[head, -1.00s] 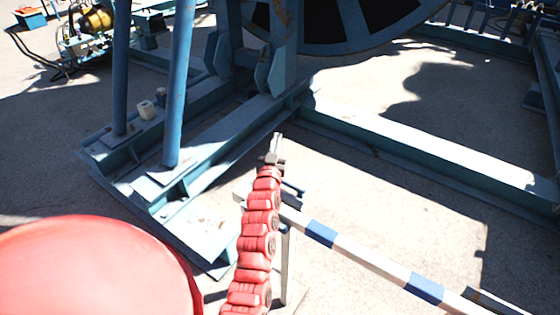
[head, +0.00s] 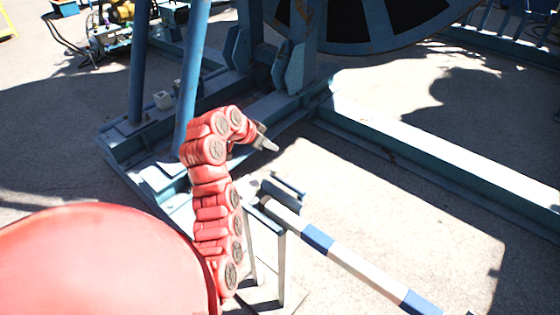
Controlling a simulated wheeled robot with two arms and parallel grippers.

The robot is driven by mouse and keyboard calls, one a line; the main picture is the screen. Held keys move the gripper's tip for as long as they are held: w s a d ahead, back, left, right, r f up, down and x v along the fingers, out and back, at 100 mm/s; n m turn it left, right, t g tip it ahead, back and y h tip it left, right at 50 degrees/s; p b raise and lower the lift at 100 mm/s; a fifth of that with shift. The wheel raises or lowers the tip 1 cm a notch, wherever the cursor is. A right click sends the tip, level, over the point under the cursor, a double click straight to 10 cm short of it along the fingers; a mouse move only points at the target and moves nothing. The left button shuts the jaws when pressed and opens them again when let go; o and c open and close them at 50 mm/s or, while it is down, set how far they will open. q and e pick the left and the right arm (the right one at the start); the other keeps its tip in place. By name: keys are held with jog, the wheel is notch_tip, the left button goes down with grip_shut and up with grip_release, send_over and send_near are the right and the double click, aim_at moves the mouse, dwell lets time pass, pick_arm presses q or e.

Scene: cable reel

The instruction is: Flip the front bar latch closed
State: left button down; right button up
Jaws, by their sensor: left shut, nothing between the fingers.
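The front bar (head: 358,265) is a white and blue striped beam running from the middle down to the lower right. Its left end rests at a grey metal post (head: 282,265). The latch (head: 284,190) is a small grey-blue piece at that end; part of it appears raised above the bar, but its exact position is hard to tell. My left arm is red and bent over at the top. Its gripper (head: 268,144) is shut and empty, above and slightly left of the latch in the picture, apart from it, pointing right and down. My right gripper is not in view.
Behind stands the large cable reel (head: 375,25) on a blue steel frame (head: 430,160). A blue pole (head: 190,85) rises left of my arm. Open concrete ground (head: 400,215) lies between the bar and the frame.

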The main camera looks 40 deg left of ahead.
aim_at(277, 165)
pick_arm(q)
jog(key=shift+s, duration=0.15)
jog(key=shift+w+d+f, duration=0.1)
jog(key=shift+w+f, duration=0.2)
jog(key=shift+w, duration=0.05)
jog(key=f+p, duration=0.2)
jog(key=w+f+p, duration=0.1)
jog(key=f, duration=0.1)
jog(key=w+f+p, duration=0.1)
jog(key=f+p, duration=0.1)
jog(key=f, duration=0.1)
jog(key=shift+w+d+f+p, duration=0.1)
jog(key=shift+d+p, duration=0.15)
jog(key=shift+p, duration=0.1)
jog(key=shift+f, duration=0.1)
dwell(0.3)
